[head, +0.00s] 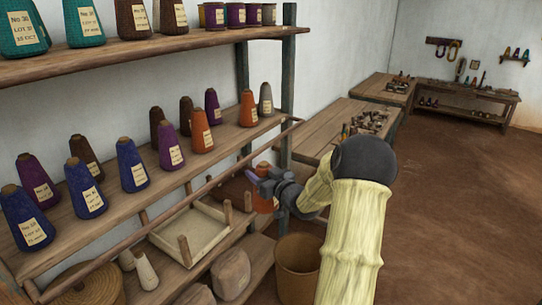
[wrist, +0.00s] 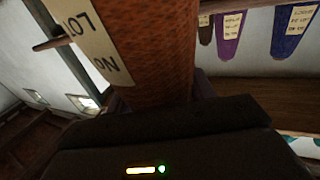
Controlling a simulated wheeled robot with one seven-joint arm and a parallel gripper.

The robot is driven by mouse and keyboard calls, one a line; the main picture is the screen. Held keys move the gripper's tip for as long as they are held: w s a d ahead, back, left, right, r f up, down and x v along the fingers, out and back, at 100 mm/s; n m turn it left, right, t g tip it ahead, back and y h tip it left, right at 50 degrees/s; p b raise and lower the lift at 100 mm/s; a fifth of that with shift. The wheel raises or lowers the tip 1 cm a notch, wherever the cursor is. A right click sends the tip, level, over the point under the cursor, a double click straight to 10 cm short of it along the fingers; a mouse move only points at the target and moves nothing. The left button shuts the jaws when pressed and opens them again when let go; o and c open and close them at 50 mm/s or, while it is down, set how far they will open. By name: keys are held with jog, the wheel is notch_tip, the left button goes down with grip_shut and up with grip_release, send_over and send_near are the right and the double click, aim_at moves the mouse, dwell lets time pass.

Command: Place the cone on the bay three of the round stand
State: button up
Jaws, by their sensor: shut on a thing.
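My gripper (head: 268,184) is in front of the shelf rack's right end, shut on an orange cone (head: 264,203). In the wrist view the orange cone (wrist: 160,45) fills the upper middle, with a cream label reading "LOT" and "NO" that appears upside down. My fingers hide part of the cone in the head view. I cannot make out a round stand with numbered bays in either view.
The middle shelf (head: 125,205) holds several purple, blue, brown and orange cones. Below it are a pegged tray (head: 203,232) and pale cones. A basket (head: 297,272) stands on the floor. A table (head: 325,130) is beyond the rack; the floor at right is clear.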

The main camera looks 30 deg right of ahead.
jog(key=s+a+f, duration=0.4)
jog(key=a+f, duration=0.9)
jog(key=f, duration=0.2)
jog(key=s+a+f+h+b, duration=0.1)
jog(key=s+a+f, duration=0.3)
jog(key=a+f, duration=1)
notch_tip(320, 180, down, 2)
jog(key=shift+f+m, duration=0.1)
jog(key=shift+m, duration=0.2)
jog(key=shift+s, duration=0.2)
